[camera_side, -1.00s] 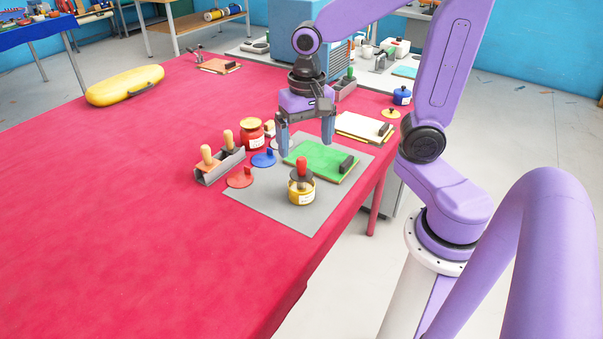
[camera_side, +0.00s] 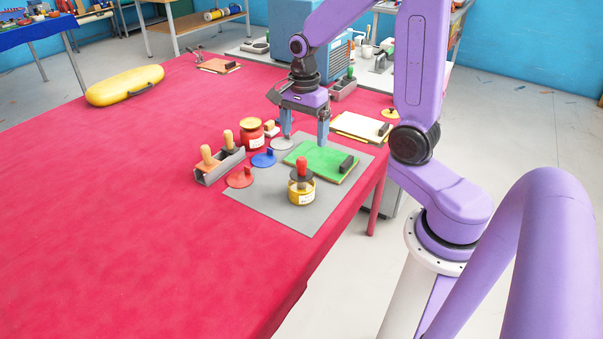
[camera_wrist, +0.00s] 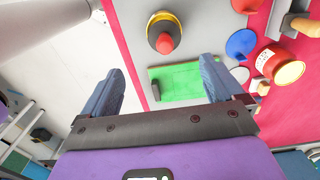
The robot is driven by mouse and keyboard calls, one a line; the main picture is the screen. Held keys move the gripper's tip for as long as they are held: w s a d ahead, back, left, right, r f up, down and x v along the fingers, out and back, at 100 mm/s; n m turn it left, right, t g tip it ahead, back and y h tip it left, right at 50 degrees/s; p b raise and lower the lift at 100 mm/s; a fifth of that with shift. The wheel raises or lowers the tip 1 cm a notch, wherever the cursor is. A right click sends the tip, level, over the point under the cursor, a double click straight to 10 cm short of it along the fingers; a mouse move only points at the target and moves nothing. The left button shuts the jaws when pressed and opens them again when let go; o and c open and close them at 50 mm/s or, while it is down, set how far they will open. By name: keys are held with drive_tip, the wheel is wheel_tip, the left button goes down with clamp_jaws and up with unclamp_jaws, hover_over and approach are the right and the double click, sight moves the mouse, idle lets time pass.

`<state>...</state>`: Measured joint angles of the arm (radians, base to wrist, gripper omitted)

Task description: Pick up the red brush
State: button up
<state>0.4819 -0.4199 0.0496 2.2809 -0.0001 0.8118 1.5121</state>
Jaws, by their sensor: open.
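The red brush (camera_side: 301,166) has a red rounded handle and a dark collar. It stands upright in a yellow jar (camera_side: 302,196) with a white label on the grey mat. In the wrist view the brush (camera_wrist: 165,44) shows from above, at the top centre, with the jar (camera_wrist: 160,18) around it. My gripper (camera_side: 305,137) is open and empty above the far part of the mat, behind the brush and apart from it. In the wrist view the gripper (camera_wrist: 160,72) has its fingers spread over the green board (camera_wrist: 175,82).
The green board (camera_side: 318,158) with a black block lies right behind the jar. A red lid (camera_side: 240,178), a blue lid (camera_side: 263,159), a red jar (camera_side: 252,136) and a grey rack (camera_side: 222,168) with wooden-handled tools stand left. The red table's left and front are clear.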

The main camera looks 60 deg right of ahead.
hover_over(301, 174)
drive_tip(key=f, duration=0.5)
drive_tip(key=d+f, duration=0.1)
drive_tip(key=f, duration=0.1)
drive_tip(key=shift+s+f, duration=0.15)
drive_tip(key=shift+f, duration=0.1)
drive_tip(key=shift+w+f, duration=0.2)
drive_tip(key=shift+f, duration=0.7)
drive_tip(key=shift+w+f, duration=0.15)
drive_tip(key=shift+f, duration=1.6)
drive_tip(key=c, duration=1.1)
